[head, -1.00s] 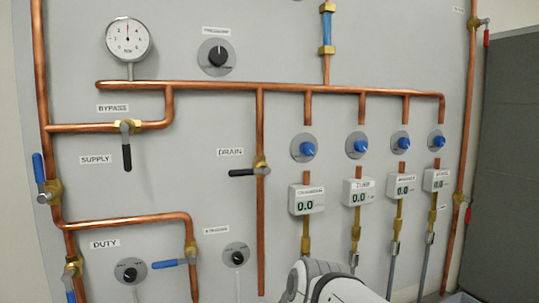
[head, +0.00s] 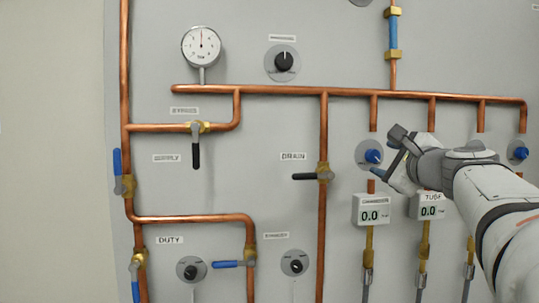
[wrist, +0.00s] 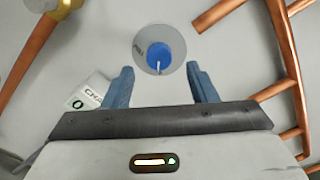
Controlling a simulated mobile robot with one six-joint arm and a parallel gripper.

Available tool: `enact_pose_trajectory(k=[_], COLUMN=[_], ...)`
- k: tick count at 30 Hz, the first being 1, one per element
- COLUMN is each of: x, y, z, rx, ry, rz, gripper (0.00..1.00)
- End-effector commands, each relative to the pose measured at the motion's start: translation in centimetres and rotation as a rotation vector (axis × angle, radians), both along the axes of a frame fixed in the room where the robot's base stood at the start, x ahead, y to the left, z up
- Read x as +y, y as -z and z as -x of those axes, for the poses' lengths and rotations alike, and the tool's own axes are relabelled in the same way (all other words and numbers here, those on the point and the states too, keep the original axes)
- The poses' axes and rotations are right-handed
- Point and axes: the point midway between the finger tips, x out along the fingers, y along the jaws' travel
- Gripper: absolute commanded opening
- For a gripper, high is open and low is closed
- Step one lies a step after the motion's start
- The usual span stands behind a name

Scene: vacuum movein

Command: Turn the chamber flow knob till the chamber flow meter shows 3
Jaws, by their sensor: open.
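The chamber flow knob (head: 373,156) is blue on a round grey plate, above the chamber flow meter (head: 370,210), which reads 0.0. My gripper (head: 388,157) is open and empty just in front of the knob, at its right side in the head view. In the wrist view the knob (wrist: 159,57) lies between and a little beyond the tips of my open gripper (wrist: 160,69), with a white pointer line on it. No contact shows. The meter (wrist: 88,95) is partly hidden behind the left finger in the wrist view.
The tube meter (head: 430,206) beside it reads 0.0. My arm hides some neighbouring knobs; one blue knob (head: 518,153) shows at the right. A copper manifold pipe (head: 350,92) runs above. The drain valve (head: 323,173) is to the left.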

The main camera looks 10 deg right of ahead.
Motion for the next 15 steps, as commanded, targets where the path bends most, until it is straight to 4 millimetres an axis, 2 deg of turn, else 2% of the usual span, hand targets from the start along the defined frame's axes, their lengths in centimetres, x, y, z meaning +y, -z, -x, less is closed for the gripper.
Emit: enact_pose_trajectory(k=[3, 6, 15], x=[0.1, 0.2, 0.1], y=[-0.1, 0.0, 0.0], z=[-1.9, -2.9, -3.7], rx=[0.002, 0.002, 0.001], ry=[-0.003, -0.003, 0.000], rz=[0.001, 0.001, 0.004], gripper=[0.52, 0.52, 0.52])
